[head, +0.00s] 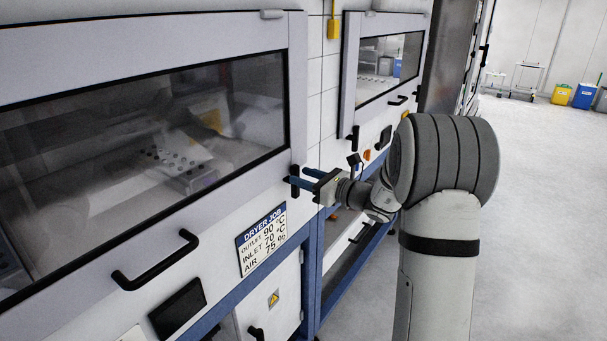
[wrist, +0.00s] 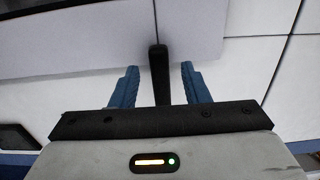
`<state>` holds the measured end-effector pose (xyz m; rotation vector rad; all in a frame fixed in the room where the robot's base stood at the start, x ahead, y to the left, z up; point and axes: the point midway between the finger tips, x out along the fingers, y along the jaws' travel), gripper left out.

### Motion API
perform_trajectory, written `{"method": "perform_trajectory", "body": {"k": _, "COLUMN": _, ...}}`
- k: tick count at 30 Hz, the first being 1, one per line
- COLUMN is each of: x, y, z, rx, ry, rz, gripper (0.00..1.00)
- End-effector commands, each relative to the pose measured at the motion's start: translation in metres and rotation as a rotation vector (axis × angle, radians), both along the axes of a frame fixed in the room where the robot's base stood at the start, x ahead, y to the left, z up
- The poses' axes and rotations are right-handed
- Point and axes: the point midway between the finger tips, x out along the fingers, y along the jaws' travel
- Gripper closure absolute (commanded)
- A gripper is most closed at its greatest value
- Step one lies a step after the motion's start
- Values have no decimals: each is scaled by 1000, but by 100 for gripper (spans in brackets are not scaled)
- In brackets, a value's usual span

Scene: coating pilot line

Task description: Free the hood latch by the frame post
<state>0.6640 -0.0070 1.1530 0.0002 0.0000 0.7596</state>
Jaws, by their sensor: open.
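The hood latch (head: 294,170) is a small black bar at the lower right corner of the near dryer hood (head: 297,80), by the frame post. It stands about upright in the head view. My gripper (head: 297,178) is at the latch with its blue fingers apart. In the wrist view the black latch (wrist: 160,72) lies between the two open fingers (wrist: 160,68), with a gap on each side. The fingers partly cover the latch in the head view. The hood looks closed.
The hood's black handle (head: 155,262) is lower left, above a dark screen (head: 178,308). A dryer job sign (head: 262,239) hangs below the latch. A second hood (head: 385,60) with its own latch (head: 352,138) stands beyond. The floor (head: 540,200) to the right is clear.

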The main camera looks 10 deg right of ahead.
Motion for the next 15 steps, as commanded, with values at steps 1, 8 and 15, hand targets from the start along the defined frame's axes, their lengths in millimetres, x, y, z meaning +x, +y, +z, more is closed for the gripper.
{"method": "perform_trajectory", "body": {"k": 1, "x": 3, "y": 3, "z": 0, "rx": 1, "ry": 1, "rz": 2, "gripper": 58}}
{"method": "perform_trajectory", "body": {"k": 8, "x": 6, "y": 6, "z": 0, "rx": 0, "ry": 0, "rz": 0, "gripper": 58}}
{"method": "perform_trajectory", "body": {"k": 15, "x": 6, "y": 6, "z": 0, "rx": 0, "ry": 0, "rz": -1, "gripper": 69}}
